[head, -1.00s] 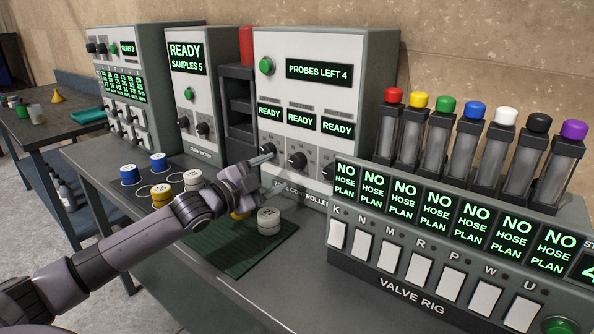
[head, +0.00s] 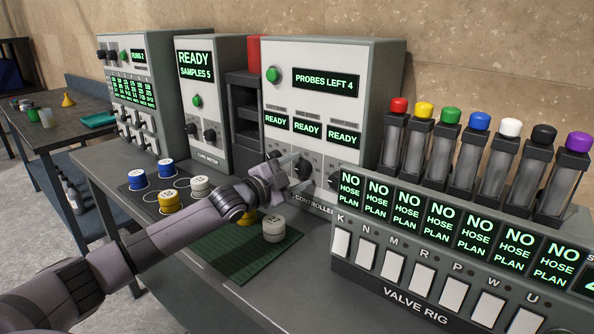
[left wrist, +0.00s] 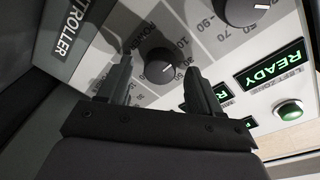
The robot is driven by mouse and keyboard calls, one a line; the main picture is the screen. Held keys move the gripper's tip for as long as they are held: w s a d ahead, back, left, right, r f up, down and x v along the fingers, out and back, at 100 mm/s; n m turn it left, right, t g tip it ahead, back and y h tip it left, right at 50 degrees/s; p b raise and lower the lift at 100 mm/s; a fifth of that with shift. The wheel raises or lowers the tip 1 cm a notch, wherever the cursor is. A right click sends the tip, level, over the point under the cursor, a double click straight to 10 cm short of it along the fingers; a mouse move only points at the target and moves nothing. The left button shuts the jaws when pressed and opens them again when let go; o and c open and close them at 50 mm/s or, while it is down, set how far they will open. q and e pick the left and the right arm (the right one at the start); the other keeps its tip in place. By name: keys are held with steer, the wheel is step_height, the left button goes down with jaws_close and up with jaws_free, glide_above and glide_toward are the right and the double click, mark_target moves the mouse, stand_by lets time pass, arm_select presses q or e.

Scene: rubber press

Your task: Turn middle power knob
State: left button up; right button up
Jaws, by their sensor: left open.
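The middle knob (head: 304,168) is a dark round dial on the white front of the controller (head: 378,75), in a row of three knobs below the READY displays. My left gripper (head: 293,170) is open in front of it. In the left wrist view the middle knob (left wrist: 160,66), with a white pointer mark, lies between the two fingertips (left wrist: 160,72), with one finger on each side. The fingers do not visibly grip it, and I cannot tell the remaining gap in depth. My right gripper is not in view.
The left knob (head: 275,156) is close beside the gripper, and the right knob (head: 334,181) is on the other side. The valve rig (head: 400,290) stands at the front right. Below my arm are a green mat (head: 235,258) and a white-grey container (head: 273,228).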

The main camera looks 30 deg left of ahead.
arm_select(q)
steer(key=shift+w+d, duration=0.1)
steer(key=shift+w, duration=0.2)
steer(key=c, duration=1.1)
steer(key=shift+o, duration=0.2)
